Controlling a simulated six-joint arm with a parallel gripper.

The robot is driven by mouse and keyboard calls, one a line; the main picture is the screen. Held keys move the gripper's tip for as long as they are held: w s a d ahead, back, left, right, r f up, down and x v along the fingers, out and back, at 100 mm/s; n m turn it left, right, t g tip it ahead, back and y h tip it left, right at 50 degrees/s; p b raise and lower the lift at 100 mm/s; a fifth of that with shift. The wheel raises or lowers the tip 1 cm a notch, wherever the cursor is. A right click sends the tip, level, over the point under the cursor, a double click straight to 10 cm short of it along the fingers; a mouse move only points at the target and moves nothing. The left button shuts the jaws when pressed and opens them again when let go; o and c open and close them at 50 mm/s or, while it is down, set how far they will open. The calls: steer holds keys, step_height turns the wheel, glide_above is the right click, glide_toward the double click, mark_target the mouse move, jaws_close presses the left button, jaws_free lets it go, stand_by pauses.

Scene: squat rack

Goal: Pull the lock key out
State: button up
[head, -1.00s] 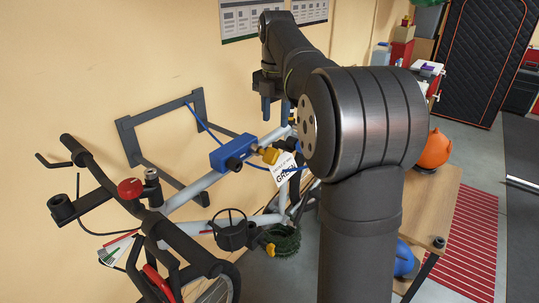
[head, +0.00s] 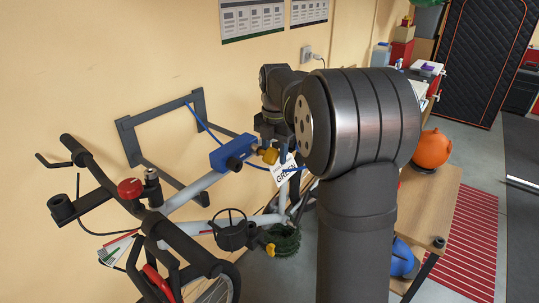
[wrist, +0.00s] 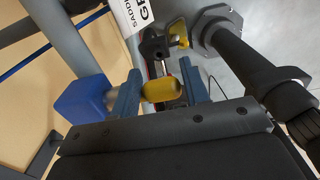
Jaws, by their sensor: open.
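The blue lock body (head: 232,152) sits on the grey bicycle frame tube in the head view. The yellow-capped lock key (head: 269,155) sticks out from its right side. In the wrist view the blue lock body (wrist: 82,99) is at the left. The yellow key cap (wrist: 163,89) lies between the two blue fingers of my gripper (wrist: 162,97). My gripper is open, one finger on each side of the cap. I cannot tell whether either finger touches it. In the head view my arm hides part of my gripper (head: 266,136).
A white tag (head: 284,172) hangs just beside the key. The bicycle handlebar (head: 105,180) is at the left, and a grey wall bracket (head: 165,117) is behind. A wooden bench (head: 430,205) with an orange ball (head: 432,150) stands at the right.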

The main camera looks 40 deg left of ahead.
jaws_close()
steer(key=shift+d, duration=0.7)
stand_by(0.5)
steer(key=d, duration=0.8)
stand_by(1.0)
